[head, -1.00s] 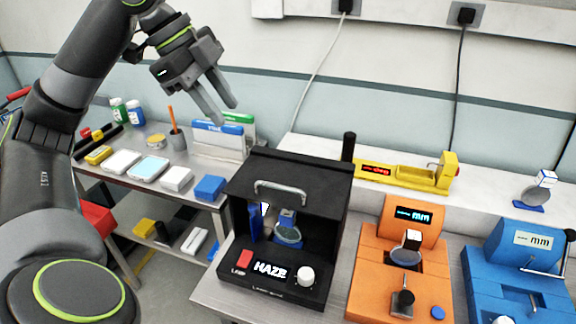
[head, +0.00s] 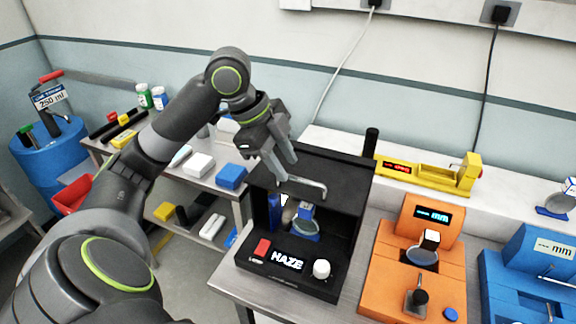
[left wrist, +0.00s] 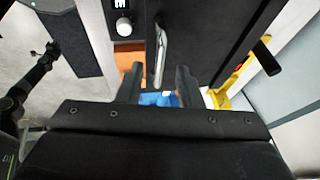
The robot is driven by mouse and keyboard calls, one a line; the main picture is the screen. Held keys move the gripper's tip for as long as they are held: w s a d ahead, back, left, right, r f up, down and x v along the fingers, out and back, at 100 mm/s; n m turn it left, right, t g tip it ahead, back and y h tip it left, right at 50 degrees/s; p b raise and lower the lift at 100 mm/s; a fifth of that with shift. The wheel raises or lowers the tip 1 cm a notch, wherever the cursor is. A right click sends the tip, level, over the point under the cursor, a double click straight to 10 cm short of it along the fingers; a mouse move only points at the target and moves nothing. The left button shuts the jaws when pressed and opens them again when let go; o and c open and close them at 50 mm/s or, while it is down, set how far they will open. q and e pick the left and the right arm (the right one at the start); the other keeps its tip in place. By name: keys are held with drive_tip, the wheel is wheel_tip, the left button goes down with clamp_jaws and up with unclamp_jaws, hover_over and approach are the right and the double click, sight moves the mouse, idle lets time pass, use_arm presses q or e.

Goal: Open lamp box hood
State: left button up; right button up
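The black lamp box (head: 290,279) stands on the bench in the head view, with a "HAZE" display, a red switch and a white knob on its front. Its black hood (head: 345,190) slopes over the top and carries a silver bar handle (head: 312,189). Below the hood the front is open, and blue parts and a round disc show inside. My left gripper (head: 281,172) is at the left end of the handle, fingers pointing down. In the left wrist view the fingers (left wrist: 159,78) are apart, with the handle (left wrist: 160,50) between them; contact is unclear. My right gripper is out of view.
An orange device (head: 388,262) and a blue device (head: 520,285) stand to the right of the box. A yellow gauge (head: 430,175) and a black post (head: 371,141) are behind it. A side table with small boxes (head: 199,165) lies left, behind my left arm.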

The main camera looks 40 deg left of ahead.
use_arm(q)
drive_tip(key=shift+x, duration=1.15)
clamp_jaws()
